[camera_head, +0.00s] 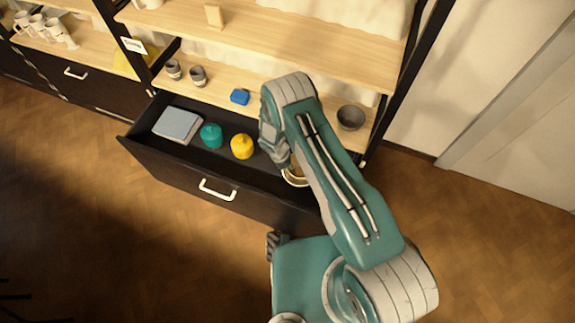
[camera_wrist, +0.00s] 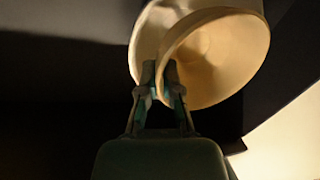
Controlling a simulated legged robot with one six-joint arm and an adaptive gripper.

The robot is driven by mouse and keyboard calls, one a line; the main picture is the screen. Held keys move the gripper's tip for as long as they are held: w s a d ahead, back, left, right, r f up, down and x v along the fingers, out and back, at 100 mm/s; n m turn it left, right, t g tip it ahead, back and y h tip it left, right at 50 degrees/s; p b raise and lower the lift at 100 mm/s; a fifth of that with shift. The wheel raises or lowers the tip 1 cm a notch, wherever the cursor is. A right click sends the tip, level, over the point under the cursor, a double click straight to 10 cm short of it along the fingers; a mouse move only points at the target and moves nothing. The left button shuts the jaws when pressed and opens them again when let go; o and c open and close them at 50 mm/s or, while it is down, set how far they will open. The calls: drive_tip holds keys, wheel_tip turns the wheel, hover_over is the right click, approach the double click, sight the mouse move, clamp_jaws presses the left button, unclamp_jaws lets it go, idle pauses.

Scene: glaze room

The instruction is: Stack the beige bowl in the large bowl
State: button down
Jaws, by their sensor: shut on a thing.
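The beige bowl (camera_wrist: 215,65) is in my gripper (camera_wrist: 160,80), whose two fingers close on its rim; its pale inside shows in the wrist view. A second pale curved edge shows at its left; I cannot tell whether it is the same bowl's wall or another bowl. In the head view, my gripper (camera_head: 284,163) is at the right part of the open drawer, with part of the beige bowl (camera_head: 295,178) showing beside my arm. A dark grey bowl (camera_head: 350,117) stands on the lower shelf, right of my arm. I cannot tell whether it is the large bowl.
The open drawer (camera_head: 165,168) also holds a grey-blue box (camera_head: 178,125), a teal lidded jar (camera_head: 211,135) and a yellow one (camera_head: 242,146). The upper shelf (camera_head: 290,35) is above.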

drive_tip(key=shift+f, duration=0.7)
drive_tip(key=c, duration=1.1)
unclamp_jaws()
drive_tip(key=shift+r, duration=0.65)
drive_tip(key=v, duration=1.2)
